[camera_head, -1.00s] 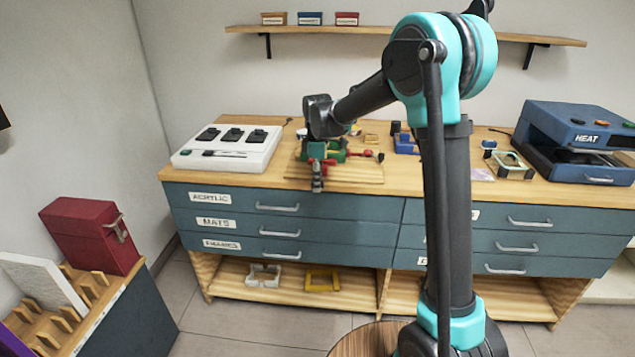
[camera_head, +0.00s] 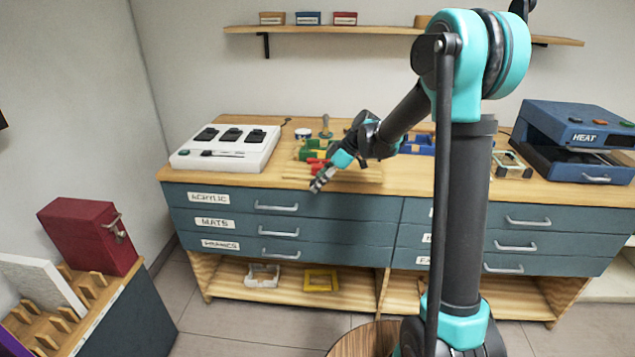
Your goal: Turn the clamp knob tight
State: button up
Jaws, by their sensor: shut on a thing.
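A green clamp (camera_head: 315,149) stands on a wooden board (camera_head: 362,179) at the front of the worktop. Red parts (camera_head: 318,163), which look like the clamp's knob, show at its front. My gripper (camera_head: 320,180) reaches in from the right, tilted down to the left, at these red parts. It is shut on the clamp knob. The fingers and wrist hide much of the knob, so its exact angle and tightness cannot be told. My forearm covers the area right of the clamp.
A white panel with black pads (camera_head: 226,146) lies left of the clamp. A blue tray (camera_head: 418,146) lies to the right, with a blue heat press (camera_head: 575,145) farther right.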

jog(key=y, duration=0.4)
jog(key=f+y, duration=0.1)
jog(key=y, duration=0.1)
jog(key=shift+s+d, duration=0.2)
jog(key=shift+s, duration=0.05)
jog(key=shift+c, duration=0.3)
jog(key=y, duration=0.6)
jog(key=shift+f+y, duration=0.25)
jog(key=shift+y, duration=0.05)
jog(key=shift+o, duration=0.3)
jog(key=shift+s, duration=0.1)
jog(key=o, duration=0.9)
jog(key=shift+t, duration=0.3)
jog(key=shift+c, duration=0.2)
jog(key=shift+w+d, duration=0.2)
jog(key=shift+d, duration=0.05)
jog(key=d, duration=0.3)
jog(key=d+f, duration=0.1)
jog(key=d, duration=0.3)
jog(key=d+f, duration=0.1)
jog(key=d, duration=0.3)
jog(key=shift+s+d+f, duration=0.1)
jog(key=shift+s+d, duration=0.1)
jog(key=shift+s, duration=0.05)
